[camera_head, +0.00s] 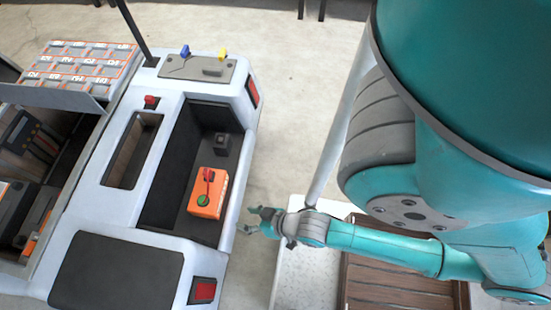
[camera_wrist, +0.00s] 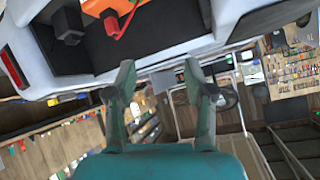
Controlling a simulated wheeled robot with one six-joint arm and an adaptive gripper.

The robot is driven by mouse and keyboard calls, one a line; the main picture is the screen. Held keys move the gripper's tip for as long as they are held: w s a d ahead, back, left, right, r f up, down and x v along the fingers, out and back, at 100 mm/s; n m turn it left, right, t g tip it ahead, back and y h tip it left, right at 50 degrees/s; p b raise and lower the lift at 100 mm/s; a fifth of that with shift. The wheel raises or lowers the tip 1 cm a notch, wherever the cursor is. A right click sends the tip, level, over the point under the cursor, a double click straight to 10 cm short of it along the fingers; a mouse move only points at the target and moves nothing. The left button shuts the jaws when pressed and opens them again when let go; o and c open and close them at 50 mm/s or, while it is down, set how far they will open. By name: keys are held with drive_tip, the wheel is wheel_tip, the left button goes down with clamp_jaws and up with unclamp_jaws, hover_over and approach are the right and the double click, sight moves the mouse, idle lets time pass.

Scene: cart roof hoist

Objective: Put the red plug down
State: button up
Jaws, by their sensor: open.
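A red plug-like piece (camera_head: 208,174) stands on an orange box (camera_head: 201,209) in the cart's dark recess. It also shows in the wrist view as a red part (camera_wrist: 122,22) at the top edge, over the orange box (camera_wrist: 100,6). A second small red piece (camera_head: 151,101) sits on the cart's white top, left of the recess; I cannot tell which one is the red plug. My gripper (camera_head: 249,221) is open and empty, just outside the cart's right side. In the wrist view its fingers (camera_wrist: 159,68) are apart with nothing between them.
A dark block (camera_head: 221,143) stands in the recess behind the orange box. The cart's white rim (camera_head: 243,150) lies between my gripper and the recess. A grey panel (camera_head: 198,68) with blue and yellow knobs is at the back. A brown slatted surface (camera_head: 390,285) lies below my arm.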

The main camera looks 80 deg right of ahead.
drive_tip(key=s+a+r+n+t, duration=0.1)
drive_tip(key=s+r, duration=0.3)
drive_tip(key=r, duration=0.5)
drive_tip(key=s+a+r+n+t+y, duration=0.1)
drive_tip(key=s+r+n+t, duration=0.2)
drive_tip(key=r, duration=0.6)
drive_tip(key=shift+s+a+r+n, duration=0.35)
drive_tip(key=shift+s+n, duration=0.15)
drive_tip(key=shift+s, duration=0.15)
